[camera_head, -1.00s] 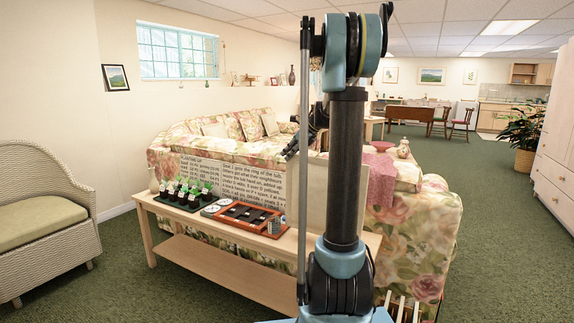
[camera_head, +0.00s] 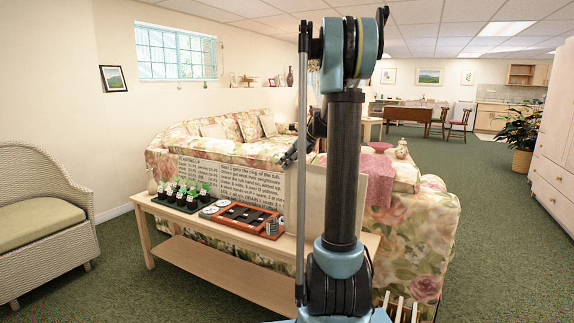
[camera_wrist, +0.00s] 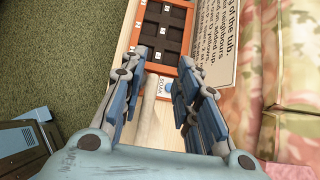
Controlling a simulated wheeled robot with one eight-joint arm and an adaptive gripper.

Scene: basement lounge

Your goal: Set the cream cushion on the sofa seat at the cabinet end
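The floral sofa (camera_head: 415,235) stands beyond a narrow wooden table, its near right end toward the pale cabinet (camera_head: 556,150). Pale cushions lie on its far section, one at the left (camera_head: 213,131) and one farther right (camera_head: 269,125). I cannot tell which is the cream cushion. A cream panel-like thing (camera_head: 314,200) stands behind my arm, partly hidden, and its kind is unclear. My gripper (camera_head: 287,157) is above the table, partly hidden by my arm. In the wrist view my gripper (camera_wrist: 164,60) is open and empty, with the table below it.
The table (camera_head: 210,250) holds seedling pots (camera_head: 183,194), an orange-rimmed tray (camera_head: 240,218) and a printed board (camera_head: 240,183). A wicker armchair (camera_head: 40,215) stands left. A pink throw (camera_head: 378,175) and a vase (camera_head: 401,150) are at the sofa. Green carpet is clear at right.

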